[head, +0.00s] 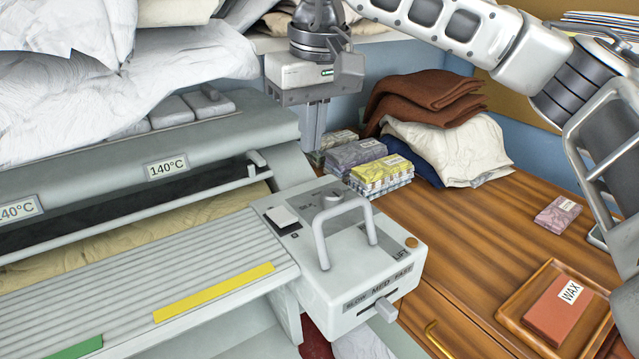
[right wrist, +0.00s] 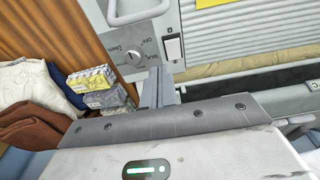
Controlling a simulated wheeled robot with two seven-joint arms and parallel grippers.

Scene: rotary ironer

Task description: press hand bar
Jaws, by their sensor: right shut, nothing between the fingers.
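The grey ironer (head: 150,240) fills the left of the head view, and a long thin bar (head: 170,205) runs along the front of its roll. A loop handle (head: 343,212) stands on the control box (head: 350,275) at the ironer's right end. I cannot tell for sure which of these is the hand bar. My right gripper (head: 312,135) points down behind the control box, shut and empty, apart from the bar and the handle. In the right wrist view its fingers (right wrist: 156,88) are together below the control panel (right wrist: 135,45). My left gripper is not in view.
White linen (head: 110,90) is heaped over the ironer. Patterned packets (head: 380,172) and folded brown cloth (head: 425,95) lie behind the control box. A wax block (head: 562,312) lies in a wooden tray (head: 512,312). The wooden top (head: 480,240) is mostly clear.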

